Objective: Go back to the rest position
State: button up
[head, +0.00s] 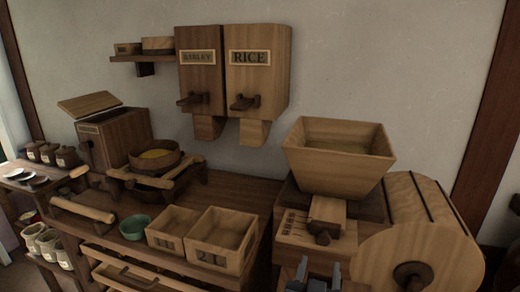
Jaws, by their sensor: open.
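My gripper (318,280) shows at the bottom edge of the head view, right of the middle. Its two grey-blue fingertips stand apart, with nothing visible between them. It is in front of the wooden mill's drawer block (318,238), on the near side. Whether it touches anything there cannot be told. The rest of my arm is below the picture.
The mill's wooden hopper (338,180) and its large round drum (420,255) stand close to my gripper. Two open wooden boxes (222,258) and a green bowl (134,228) are on the counter to the left. BARLEY (199,85) and RICE (258,80) dispensers hang on the wall.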

aim_at(324, 242)
jog(key=shift+b+x, duration=0.4)
jog(key=shift+x, duration=3.25)
jog(key=shift+s, duration=0.1)
